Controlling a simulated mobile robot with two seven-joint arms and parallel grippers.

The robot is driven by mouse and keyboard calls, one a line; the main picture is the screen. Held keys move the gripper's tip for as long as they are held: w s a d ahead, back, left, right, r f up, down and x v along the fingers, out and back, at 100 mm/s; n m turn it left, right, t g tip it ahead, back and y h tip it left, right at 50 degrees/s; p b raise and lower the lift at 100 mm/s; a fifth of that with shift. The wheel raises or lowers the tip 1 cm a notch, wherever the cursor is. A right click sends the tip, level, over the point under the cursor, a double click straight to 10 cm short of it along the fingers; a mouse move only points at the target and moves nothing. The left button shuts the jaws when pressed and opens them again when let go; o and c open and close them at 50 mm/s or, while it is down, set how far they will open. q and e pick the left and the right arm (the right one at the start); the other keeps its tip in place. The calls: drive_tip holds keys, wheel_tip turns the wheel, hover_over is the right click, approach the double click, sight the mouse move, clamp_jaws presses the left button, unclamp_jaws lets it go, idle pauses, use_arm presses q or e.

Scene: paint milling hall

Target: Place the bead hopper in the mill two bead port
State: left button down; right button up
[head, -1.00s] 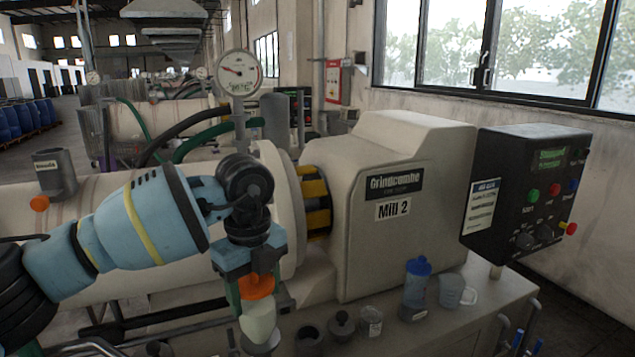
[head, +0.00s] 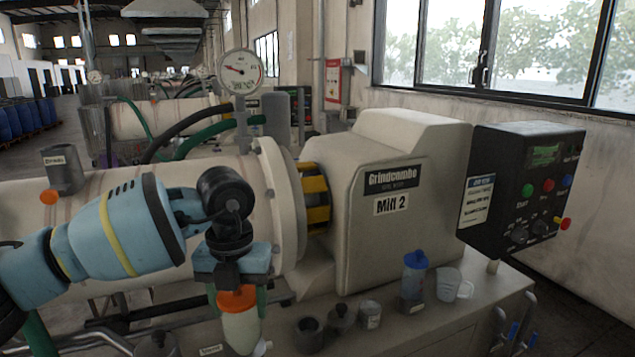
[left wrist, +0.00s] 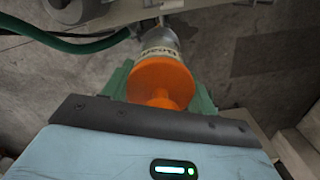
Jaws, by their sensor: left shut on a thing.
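My left gripper (head: 238,300) is shut on the bead hopper (head: 240,328), a pale container with an orange top, held low in front of the mill. In the left wrist view the hopper's orange top (left wrist: 160,80) sits between the green fingers (left wrist: 160,95), with a label partly visible beyond it. The bead port appears to be the grey upright stub (head: 62,170) with a small label and an orange knob, on top of Mill 2's pale drum (head: 130,172) at the left. The hopper is apart from it. My right gripper is out of view.
Mill 2's housing (head: 385,215) stands right of the drum, with a black control box (head: 520,190) beyond. A pressure gauge (head: 241,71) rises behind the drum. Several small vessels, a blue-lidded bottle (head: 413,282) and a clear jug (head: 450,284) stand on the bench.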

sight(226, 339)
use_arm(q)
drive_tip(key=m, duration=0.3)
drive_tip(key=a+m, duration=0.1)
drive_tip(key=shift+s+a+f, duration=0.1)
drive_tip(key=shift+s+f, duration=0.1)
drive_tip(key=shift+f, duration=0.15)
drive_tip(key=m, duration=0.2)
drive_tip(key=a+m, duration=0.1)
drive_tip(key=m, duration=0.1)
drive_tip(key=s+f+m, duration=0.1)
drive_tip(key=m, duration=0.1)
drive_tip(key=shift+a+f, duration=0.1)
drive_tip(key=shift+a, duration=0.15)
drive_tip(key=s+a+f+m, duration=0.3)
drive_tip(key=m, duration=1)
drive_tip(key=s+a+f+m+b, duration=0.1)
drive_tip(key=s+a+f+m, duration=0.1)
drive_tip(key=m, duration=1)
drive_tip(key=shift+s+a+f+m, duration=0.4)
drive_tip(key=shift+s+a, duration=0.05)
drive_tip(key=shift+s, duration=0.35)
drive_tip(key=shift+d, duration=0.1)
